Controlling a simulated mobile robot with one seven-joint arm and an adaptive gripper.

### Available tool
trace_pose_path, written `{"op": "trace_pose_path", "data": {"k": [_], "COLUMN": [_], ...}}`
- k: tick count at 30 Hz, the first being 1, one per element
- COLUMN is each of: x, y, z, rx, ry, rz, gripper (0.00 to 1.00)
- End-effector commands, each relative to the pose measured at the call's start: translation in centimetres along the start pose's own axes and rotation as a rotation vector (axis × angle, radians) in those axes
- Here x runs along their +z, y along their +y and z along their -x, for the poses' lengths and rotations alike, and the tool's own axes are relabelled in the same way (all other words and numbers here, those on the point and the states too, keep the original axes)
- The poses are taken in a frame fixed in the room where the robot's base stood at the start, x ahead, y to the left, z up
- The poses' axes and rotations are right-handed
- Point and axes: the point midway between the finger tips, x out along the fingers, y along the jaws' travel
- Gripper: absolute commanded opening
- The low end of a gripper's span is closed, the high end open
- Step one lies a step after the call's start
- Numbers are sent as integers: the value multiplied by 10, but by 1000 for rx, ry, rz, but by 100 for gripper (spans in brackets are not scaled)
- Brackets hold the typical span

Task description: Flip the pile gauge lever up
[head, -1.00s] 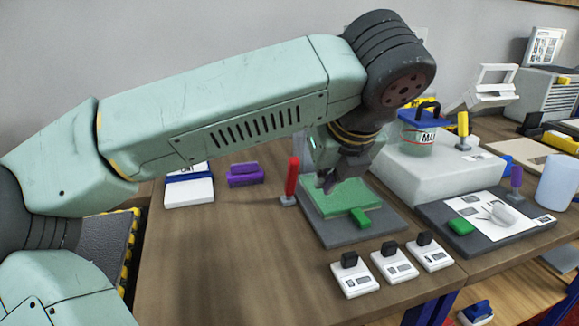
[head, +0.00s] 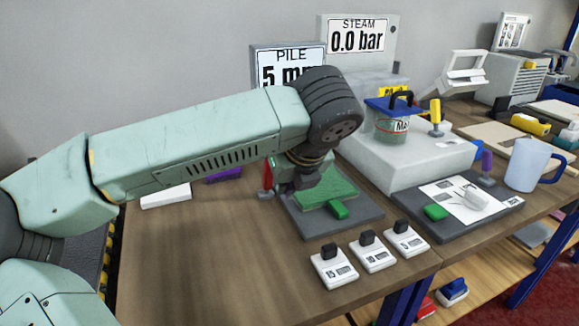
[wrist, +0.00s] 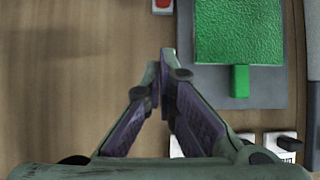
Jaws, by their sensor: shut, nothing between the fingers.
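A red lever (head: 267,176) stands upright on a small grey base beside the left edge of a dark plate (head: 352,222) with a green pad (head: 333,194). Its end also shows at the top of the wrist view (wrist: 163,4). No label shows which lever belongs to the pile gauge. A display reading "PILE 5 mm" (head: 284,72) stands at the back, partly hidden by my arm. My gripper (head: 306,181) is just right of the red lever in the head view and partly covers the pad. In the wrist view my gripper (wrist: 164,77) is shut and empty.
Three white switch blocks (head: 372,255) stand along the table's front. A yellow lever (head: 436,112) and a purple lever (head: 487,164) stand to the right. A pale box (head: 430,160) with a blue-lidded jar (head: 392,122) is behind the plate.

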Motion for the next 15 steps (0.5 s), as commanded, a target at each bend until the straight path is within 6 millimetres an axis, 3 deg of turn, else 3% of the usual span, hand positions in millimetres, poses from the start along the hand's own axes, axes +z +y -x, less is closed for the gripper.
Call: {"op": "trace_pose_path", "data": {"k": [4,9,15], "x": [0,28,38], "y": [0,0,0], "z": [-29,-32,-38], "rx": [0,-1,0], "ry": [4,1,2], "rz": [-1,0,-2], "gripper": [0,0,0]}}
